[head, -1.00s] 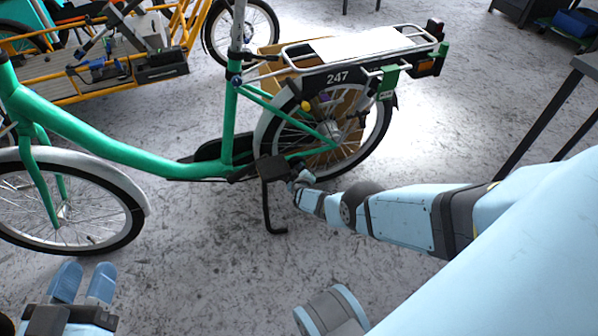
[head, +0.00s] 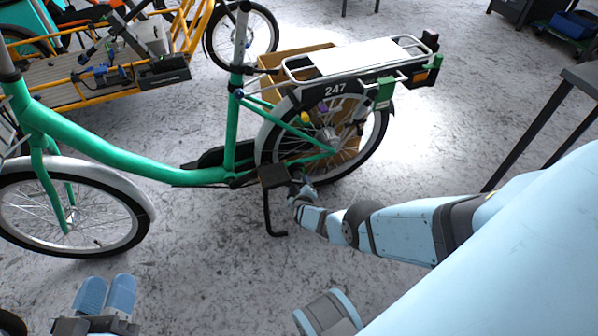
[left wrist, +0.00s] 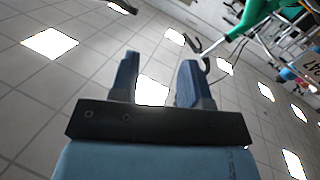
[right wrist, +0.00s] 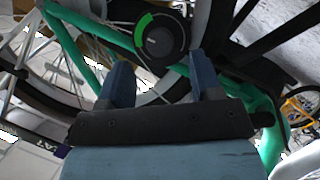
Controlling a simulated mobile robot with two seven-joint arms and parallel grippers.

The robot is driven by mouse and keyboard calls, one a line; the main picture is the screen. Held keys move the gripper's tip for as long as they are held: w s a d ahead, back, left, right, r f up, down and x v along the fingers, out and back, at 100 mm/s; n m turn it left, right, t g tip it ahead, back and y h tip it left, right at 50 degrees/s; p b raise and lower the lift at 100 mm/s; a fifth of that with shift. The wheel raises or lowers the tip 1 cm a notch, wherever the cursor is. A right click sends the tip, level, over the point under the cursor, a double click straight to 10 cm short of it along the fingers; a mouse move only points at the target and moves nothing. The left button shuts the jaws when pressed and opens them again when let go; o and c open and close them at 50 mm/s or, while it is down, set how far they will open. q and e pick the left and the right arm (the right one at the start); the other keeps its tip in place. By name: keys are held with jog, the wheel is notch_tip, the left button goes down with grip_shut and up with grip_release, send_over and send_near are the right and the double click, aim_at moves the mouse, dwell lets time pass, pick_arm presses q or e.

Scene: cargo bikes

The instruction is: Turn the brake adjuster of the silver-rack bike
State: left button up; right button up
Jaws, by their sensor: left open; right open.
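The silver-rack bike is the green bike (head: 110,154) with a pale rear rack (head: 352,50) and the number 247. A yellow knob (head: 305,117) and a purple knob (head: 323,107) show by its rear wheel. I cannot tell which part is the brake adjuster. My right gripper (head: 303,182) is low by the rear wheel, partly hidden beside the pedal. In the right wrist view it (right wrist: 158,72) is open and empty, with a round dark dial (right wrist: 160,36) with a green arc beyond its fingertips. My left gripper (head: 105,293) is open and empty, below the front wheel.
A pedal (head: 273,177) and its crank are close to my right gripper. A yellow cargo bike (head: 100,93) and a cardboard box (head: 268,62) stand behind the green bike. A dark table (head: 582,78) is at the right.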

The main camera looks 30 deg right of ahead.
pick_arm(q)
jog(key=shift+n+t+y, duration=0.4)
jog(key=shift+t+y, duration=0.2)
jog(key=shift+t, duration=0.3)
jog(key=r+p, duration=0.1)
jog(key=a+r+p, duration=0.1)
jog(key=r+p, duration=0.2)
jog(key=p, duration=0.1)
jog(key=shift+a+r, duration=0.3)
jog(key=shift+r, duration=0.05)
pick_arm(e)
jog(key=v, duration=0.8)
jog(key=shift+s+a, duration=0.1)
jog(key=shift+s, duration=0.05)
